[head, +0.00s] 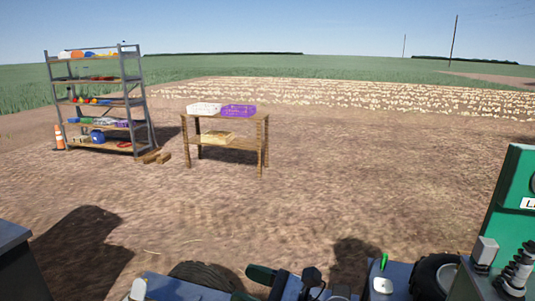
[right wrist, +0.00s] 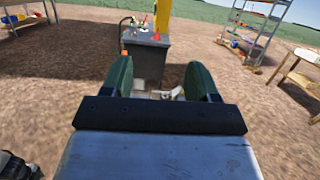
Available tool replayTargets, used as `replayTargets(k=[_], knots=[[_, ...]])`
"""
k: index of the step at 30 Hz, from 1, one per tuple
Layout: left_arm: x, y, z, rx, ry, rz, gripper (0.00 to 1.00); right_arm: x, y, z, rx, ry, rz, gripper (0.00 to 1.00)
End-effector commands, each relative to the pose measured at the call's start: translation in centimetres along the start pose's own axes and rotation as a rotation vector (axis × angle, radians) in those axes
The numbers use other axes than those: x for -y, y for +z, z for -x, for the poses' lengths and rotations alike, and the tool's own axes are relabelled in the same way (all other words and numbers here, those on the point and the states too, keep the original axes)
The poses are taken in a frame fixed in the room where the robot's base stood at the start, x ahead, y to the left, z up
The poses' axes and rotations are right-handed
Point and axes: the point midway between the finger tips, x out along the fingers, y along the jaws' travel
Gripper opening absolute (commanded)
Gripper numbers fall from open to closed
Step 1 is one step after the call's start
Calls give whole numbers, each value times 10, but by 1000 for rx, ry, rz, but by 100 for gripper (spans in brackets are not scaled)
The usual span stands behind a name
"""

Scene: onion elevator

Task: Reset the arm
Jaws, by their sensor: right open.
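My right gripper (head: 256,284) shows at the bottom middle of the head view, a dark green finger pointing left. In the right wrist view my right gripper (right wrist: 161,84) has its two green fingers wide apart. Nothing is held between them; open ground and a grey cabinet (right wrist: 149,65) show beyond. My blue-grey arm links lie low along the bottom edge of the head view. My left gripper cannot be made out in either view.
A metal shelf (head: 97,82) with colourful goods stands at the back left, an orange cone (head: 58,138) beside it. A wooden table (head: 240,118) carries a white crate (head: 203,109) and a purple crate (head: 239,111). A green machine (head: 510,205) stands right. Bare soil between is clear.

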Motion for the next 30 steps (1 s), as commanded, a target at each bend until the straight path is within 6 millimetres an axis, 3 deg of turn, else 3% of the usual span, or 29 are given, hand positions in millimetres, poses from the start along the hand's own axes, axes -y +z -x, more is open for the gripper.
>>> replayTargets(k=[3, 5, 10, 15, 21, 22, 30], knots=[[0, 0, 0, 0, 0, 0, 52, 17, 17, 31, 261, -295, -475, 60], [0, 0, 0, 0, 0, 0, 52, 28, 16, 56, 387, -442, -715, 60], [0, 0, 0, 0, 0, 0, 52, 40, -24, 146, 743, -865, -1375, 60], [0, 0, 0, 0, 0, 0, 52, 0, -85, 235, 1089, -1299, -1915, 60], [0, 0, 0, 0, 0, 0, 52, -64, -123, 290, 1354, -1676, -2218, 60], [0, 0, 0, 0, 0, 0, 52, -72, -126, 296, -1377, 1715, 2232, 60], [0, 0, 0, 0, 0, 0, 52, -148, -139, 334, -1222, 1609, 1797, 60]])
